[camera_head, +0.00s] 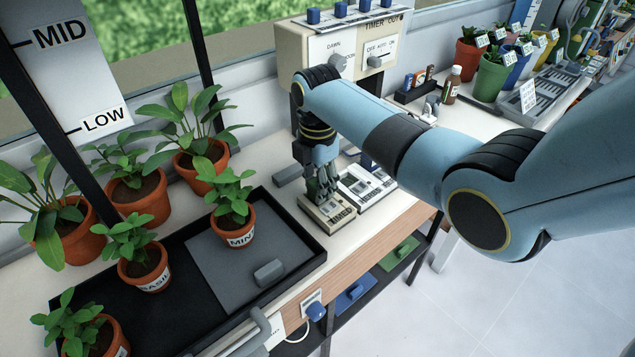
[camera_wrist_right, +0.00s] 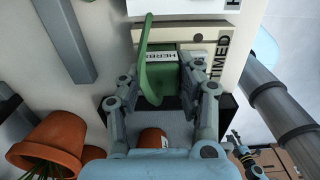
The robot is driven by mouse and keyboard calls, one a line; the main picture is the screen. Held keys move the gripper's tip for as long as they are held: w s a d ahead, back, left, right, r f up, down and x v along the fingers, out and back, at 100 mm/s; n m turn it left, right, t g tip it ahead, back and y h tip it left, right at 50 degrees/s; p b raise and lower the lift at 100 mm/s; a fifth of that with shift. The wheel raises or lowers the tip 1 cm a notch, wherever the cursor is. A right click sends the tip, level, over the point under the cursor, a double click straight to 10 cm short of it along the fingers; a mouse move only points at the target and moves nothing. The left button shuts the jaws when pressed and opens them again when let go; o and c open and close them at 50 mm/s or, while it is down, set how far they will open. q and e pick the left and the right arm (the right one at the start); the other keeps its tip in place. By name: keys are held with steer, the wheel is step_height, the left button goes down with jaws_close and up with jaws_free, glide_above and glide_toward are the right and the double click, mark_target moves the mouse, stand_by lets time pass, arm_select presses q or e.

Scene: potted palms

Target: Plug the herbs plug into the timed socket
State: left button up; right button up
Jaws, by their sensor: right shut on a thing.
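The herbs plug (camera_wrist_right: 165,72) is green, carries a white HERBS label, and has a green cord curving up beside it in the right wrist view. My right gripper (camera_wrist_right: 168,92) is shut on it, one finger on each side. In the head view my right gripper (camera_head: 327,192) points down over the timed socket (camera_head: 328,216), a beige block marked TIMED. The timed socket also shows in the wrist view (camera_wrist_right: 222,72), behind the plug. I cannot tell whether the plug is seated, as its underside is hidden.
A second socket block (camera_head: 366,188) stands just right of the timed one. A black tray (camera_head: 318,262) with potted plants lies to the left, the mint pot (camera_head: 233,224) nearest. The timer box (camera_head: 335,50) stands behind. A blue plug (camera_head: 316,311) sits at the table's front.

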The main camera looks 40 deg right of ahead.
steer(key=shift+f, duration=0.1)
steer(key=o, duration=1.1)
arm_select(q)
steer(key=shift+s+f, duration=0.1)
steer(key=shift+s, duration=0.45)
arm_select(e)
steer(key=shift+o, duration=0.2)
arm_select(q)
steer(key=shift+w+r, duration=0.1)
steer(key=shift+r, duration=0.1)
arm_select(e)
step_height(320, 180, up, 12)
